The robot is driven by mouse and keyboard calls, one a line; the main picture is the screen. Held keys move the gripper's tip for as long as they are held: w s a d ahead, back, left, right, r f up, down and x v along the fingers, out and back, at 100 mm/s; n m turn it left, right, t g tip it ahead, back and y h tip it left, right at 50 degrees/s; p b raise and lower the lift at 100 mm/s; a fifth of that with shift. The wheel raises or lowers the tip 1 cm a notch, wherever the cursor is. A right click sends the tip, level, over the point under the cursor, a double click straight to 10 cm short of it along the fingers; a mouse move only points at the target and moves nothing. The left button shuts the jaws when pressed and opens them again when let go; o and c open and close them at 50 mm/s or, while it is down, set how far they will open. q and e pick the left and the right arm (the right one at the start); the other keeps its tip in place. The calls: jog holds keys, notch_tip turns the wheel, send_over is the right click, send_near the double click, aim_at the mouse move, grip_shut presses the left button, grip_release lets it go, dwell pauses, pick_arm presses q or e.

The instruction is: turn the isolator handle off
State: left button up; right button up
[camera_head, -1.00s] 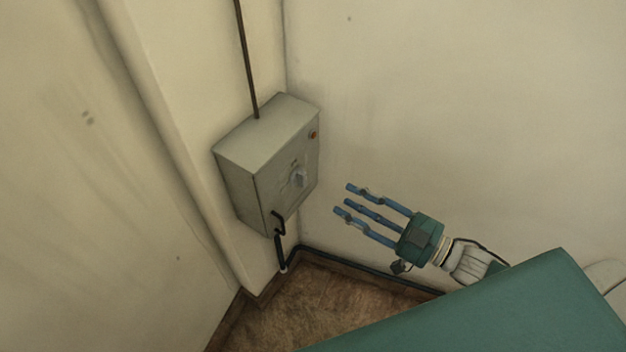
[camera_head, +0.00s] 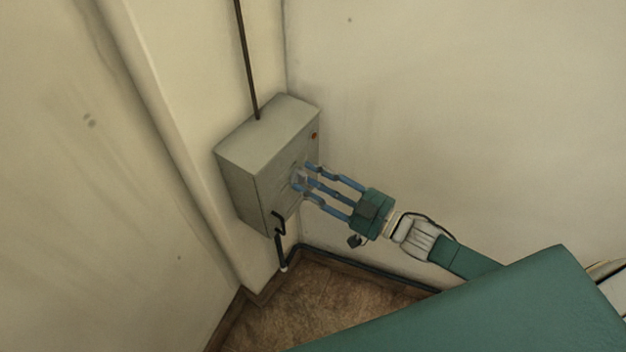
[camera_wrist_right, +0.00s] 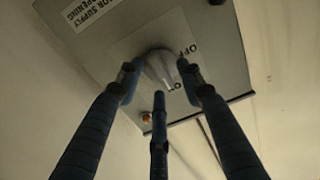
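The isolator is a grey box (camera_head: 250,165) on the wall near the corner. Its pale rotary handle (camera_head: 299,179) is on the front face, partly covered by my fingers in the head view. In the right wrist view the rounded grey handle (camera_wrist_right: 161,69) shows beside the printed word "OFF". My right gripper (camera_head: 304,179) has its blue fingertips at the handle. In the wrist view its fingers (camera_wrist_right: 159,74) are spread, two on either side of the handle and the third below it in the picture. Firm contact cannot be told. My left gripper is out of view.
A small orange-red lamp (camera_head: 314,135) is on the box front. A black hook-shaped fitting (camera_head: 279,222) is at its lower edge. A dark conduit (camera_head: 246,60) runs up the wall from the box top. Bare wall (camera_head: 450,110) lies to the right.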

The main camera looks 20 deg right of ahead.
grip_shut()
jog(key=shift+n, duration=0.4)
jog(key=n+p, duration=0.1)
jog(key=n, duration=0.2)
jog(key=shift+r, duration=0.1)
jog(key=n, duration=0.3)
jog(key=shift+s+a+n, duration=0.15)
jog(key=shift+n, duration=0.15)
jog(key=n, duration=0.4)
jog(key=shift+s+a+n, duration=0.1)
jog(key=shift+n, duration=0.2)
jog(key=n+b, duration=0.1)
jog(key=n, duration=0.4)
jog(key=shift+s+a+n+b, duration=0.1)
jog(key=shift+a+n+b, duration=0.05)
jog(key=shift+n+b, duration=0.25)
